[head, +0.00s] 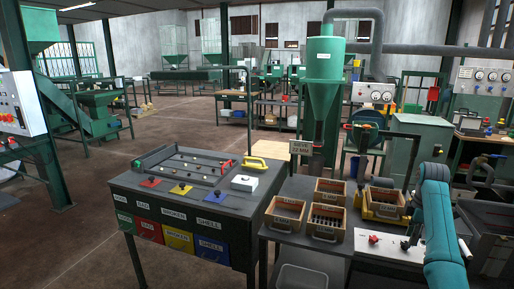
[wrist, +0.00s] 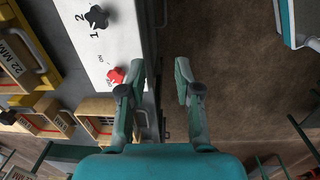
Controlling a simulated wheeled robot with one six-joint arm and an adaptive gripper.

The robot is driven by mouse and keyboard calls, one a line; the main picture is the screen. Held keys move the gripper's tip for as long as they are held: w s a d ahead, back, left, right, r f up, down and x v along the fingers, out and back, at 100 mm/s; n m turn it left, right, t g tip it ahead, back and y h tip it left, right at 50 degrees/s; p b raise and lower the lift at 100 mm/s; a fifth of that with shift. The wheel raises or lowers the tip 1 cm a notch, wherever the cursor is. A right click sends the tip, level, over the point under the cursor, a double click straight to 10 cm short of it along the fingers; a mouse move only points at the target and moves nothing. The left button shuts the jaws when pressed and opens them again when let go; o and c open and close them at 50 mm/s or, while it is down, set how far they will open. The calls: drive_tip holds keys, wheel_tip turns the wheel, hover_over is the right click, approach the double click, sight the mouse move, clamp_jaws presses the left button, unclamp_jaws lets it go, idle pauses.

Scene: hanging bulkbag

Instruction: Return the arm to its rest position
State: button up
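My teal arm (head: 440,220) stands at the right of the head view, bent over at the top, with its forearm reaching down beside a white control panel (head: 388,247). In the wrist view my gripper (wrist: 160,75) is open, with nothing between its two fingers. Its left finger appears over the edge of the white panel (wrist: 95,45), close to a red knob (wrist: 116,76); I cannot tell whether they touch. A black knob (wrist: 96,18) marked 1 and 2 sits farther up the panel. The fingertips are hard to make out in the head view.
Wooden boxes (head: 284,214) stand on the dark bench left of the panel. A sorting table (head: 190,200) with coloured bins stands farther left. A green cyclone hopper (head: 325,75) rises behind. Brown floor (wrist: 225,60) shows between and right of my fingers.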

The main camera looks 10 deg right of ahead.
drive_tip(key=s+a+f+m+t, duration=0.1)
drive_tip(key=a+f, duration=0.3)
drive_tip(key=f, duration=0.4)
drive_tip(key=a+f+m+t+h, duration=0.1)
drive_tip(key=a+f, duration=0.4)
drive_tip(key=f, duration=0.3)
drive_tip(key=s+a+f+t, duration=0.1)
drive_tip(key=a+f, duration=0.3)
drive_tip(key=f, duration=0.5)
drive_tip(key=s+a+f+m+t, duration=0.3)
drive_tip(key=s+a+f, duration=0.9)
drive_tip(key=s+a, duration=0.3)
drive_tip(key=s+a+r+m+t, duration=0.25)
drive_tip(key=s+a, duration=0.35)
drive_tip(key=s, duration=0.3)
drive_tip(key=s+a+r+m+t, duration=0.1)
drive_tip(key=s+a+r+t, duration=0.15)
drive_tip(key=s+a, duration=0.55)
drive_tip(key=s+a+r+m+t, duration=0.1)
drive_tip(key=s+r, duration=0.8)
drive_tip(key=r, duration=0.2)
drive_tip(key=s+a+r+m+t+y, duration=0.1)
drive_tip(key=s+a+r+m+t, duration=0.1)
drive_tip(key=s+r, duration=0.7)
wheel_tip(320, 180, up, 3)
drive_tip(key=shift+f, duration=0.1)
drive_tip(key=shift+a, duration=0.1)
